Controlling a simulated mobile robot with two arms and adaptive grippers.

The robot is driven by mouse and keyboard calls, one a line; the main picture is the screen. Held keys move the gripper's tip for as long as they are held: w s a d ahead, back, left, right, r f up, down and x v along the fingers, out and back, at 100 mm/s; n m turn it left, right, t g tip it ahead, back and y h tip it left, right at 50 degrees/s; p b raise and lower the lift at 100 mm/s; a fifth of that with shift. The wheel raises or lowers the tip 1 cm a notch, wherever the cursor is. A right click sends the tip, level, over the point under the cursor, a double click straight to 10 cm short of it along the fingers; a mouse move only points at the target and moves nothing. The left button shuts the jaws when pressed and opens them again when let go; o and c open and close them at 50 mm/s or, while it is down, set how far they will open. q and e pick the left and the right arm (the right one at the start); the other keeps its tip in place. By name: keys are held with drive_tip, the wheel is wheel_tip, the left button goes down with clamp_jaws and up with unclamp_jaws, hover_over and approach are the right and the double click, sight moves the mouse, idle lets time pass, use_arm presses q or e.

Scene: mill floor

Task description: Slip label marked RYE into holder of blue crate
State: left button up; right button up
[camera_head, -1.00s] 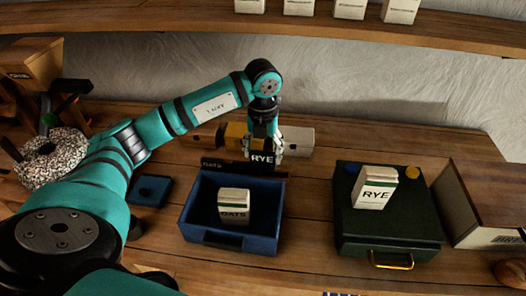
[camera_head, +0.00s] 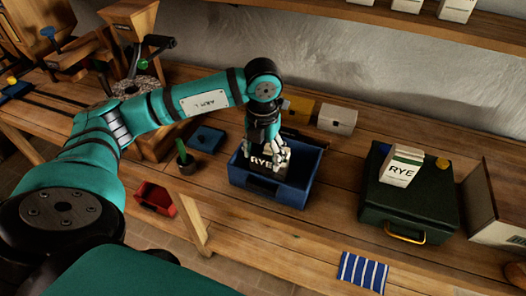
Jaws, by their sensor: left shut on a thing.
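The blue crate (camera_head: 303,193) sits on the bench, right of the picture's middle-left. A dark holder (camera_head: 262,186) shows on its front wall; I see nothing readable in it. The label faces the camera, above the crate's front wall and apart from the holder as far as I can tell. A pale packet (camera_head: 286,155) inside the crate is partly hidden by gripper and label. My right gripper is out of view.
A dark green case (camera_head: 408,211) with a RYE packet (camera_head: 402,166) stands to the right.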

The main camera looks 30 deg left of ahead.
sight(263, 171)
use_arm(q)
drive_tip(key=shift+f, duration=0.55)
drive_tip(key=shift+s+f+b, duration=0.15)
drive_tip(key=shift+f+b, duration=0.95)
drive_tip(key=shift+f, duration=0.4)
drive_tip(key=shift+f+b, duration=1.2)
drive_tip(key=shift+f, duration=0.2)
drive_tip(key=o, duration=1.3)
drive_tip(key=shift+c, duration=0.2)
